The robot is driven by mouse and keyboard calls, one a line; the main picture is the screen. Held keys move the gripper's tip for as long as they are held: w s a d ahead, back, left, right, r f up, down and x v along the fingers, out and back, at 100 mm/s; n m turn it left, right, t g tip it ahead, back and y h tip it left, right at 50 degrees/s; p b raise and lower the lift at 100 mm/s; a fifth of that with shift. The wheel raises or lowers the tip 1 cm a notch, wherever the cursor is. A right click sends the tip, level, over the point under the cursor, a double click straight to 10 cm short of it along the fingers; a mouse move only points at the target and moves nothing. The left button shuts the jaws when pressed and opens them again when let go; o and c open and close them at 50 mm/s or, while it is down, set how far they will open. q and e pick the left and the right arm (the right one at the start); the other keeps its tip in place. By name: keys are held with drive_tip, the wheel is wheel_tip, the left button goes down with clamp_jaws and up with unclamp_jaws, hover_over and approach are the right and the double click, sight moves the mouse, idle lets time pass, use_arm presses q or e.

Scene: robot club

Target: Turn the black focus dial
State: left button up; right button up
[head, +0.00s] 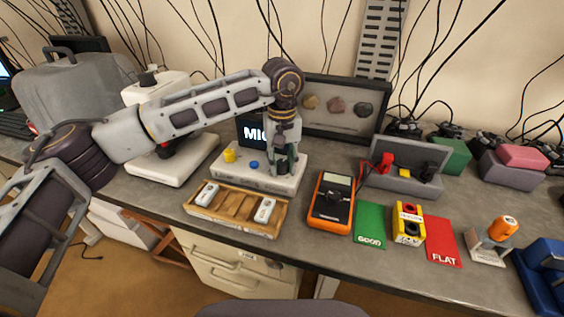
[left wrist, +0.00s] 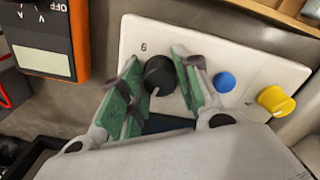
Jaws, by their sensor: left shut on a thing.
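The black focus dial (left wrist: 159,75) sits on a white control box (left wrist: 135,35), with a pale pointer line on its top. In the head view the box (head: 225,177) stands on the bench, with a small screen behind it; the dial is mostly hidden there by my gripper. My left gripper (head: 284,166) points down over the right end of the box. In the left wrist view its green-padded fingers (left wrist: 160,82) stand on either side of the dial and are shut on it. A blue knob (left wrist: 224,82) and a yellow knob (left wrist: 276,101) are on the same box. My right gripper is not in view.
A wooden tray (head: 236,226) with white pieces lies in front of the box. An orange multimeter (head: 331,202) stands close at right, beside green (head: 370,226) and red (head: 443,241) cards. A framed display (head: 340,123) stands behind. Cables hang along the wall.

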use_arm(q)
drive_tip(key=o, duration=1.1)
drive_tip(key=shift+c, duration=0.2)
wheel_tip(320, 180, up, 12)
drive_tip(key=shift+r, duration=0.2)
wheel_tip(320, 180, up, 19)
drive_tip(key=p, duration=2)
hover_over(282, 162)
drive_tip(key=shift+r+p, duration=0.95)
drive_tip(key=shift+r, duration=0.3)
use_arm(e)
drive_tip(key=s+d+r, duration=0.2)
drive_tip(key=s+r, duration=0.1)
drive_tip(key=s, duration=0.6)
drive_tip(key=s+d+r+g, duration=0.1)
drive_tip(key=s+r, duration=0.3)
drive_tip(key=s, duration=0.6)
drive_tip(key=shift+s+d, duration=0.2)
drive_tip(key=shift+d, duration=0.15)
use_arm(q)
drive_tip(key=shift+r, duration=0.1)
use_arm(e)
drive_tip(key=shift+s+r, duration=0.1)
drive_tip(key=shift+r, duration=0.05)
